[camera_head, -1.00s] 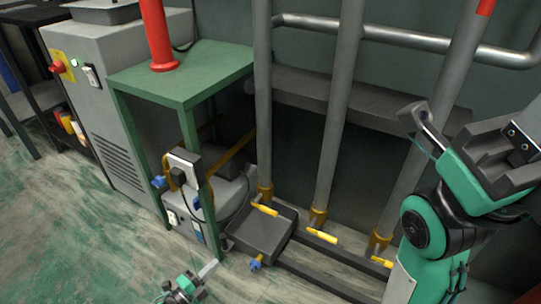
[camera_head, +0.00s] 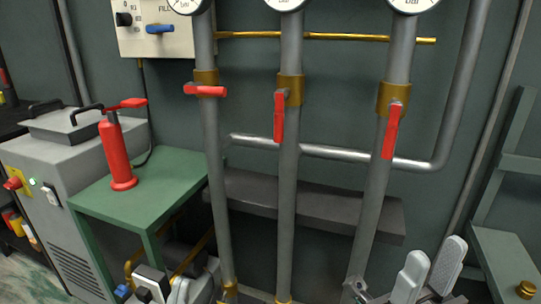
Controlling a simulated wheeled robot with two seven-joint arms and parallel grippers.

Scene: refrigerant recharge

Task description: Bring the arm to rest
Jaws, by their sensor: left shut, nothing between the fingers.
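Two light grey finger pads of my right gripper (camera_head: 428,271) rise at the bottom right. They stand apart with nothing between them. The left handle (camera_head: 205,91) lies crosswise. The middle handle (camera_head: 279,117) and right handle (camera_head: 391,131) hang down along their pipes.
A green table (camera_head: 150,190) with a red pump-like cylinder (camera_head: 117,155) stands at the left, beside a grey machine (camera_head: 60,175). A dark ledge (camera_head: 310,207) runs behind the pipes. A green bench (camera_head: 505,255) with a brass piece (camera_head: 526,290) is at the right.

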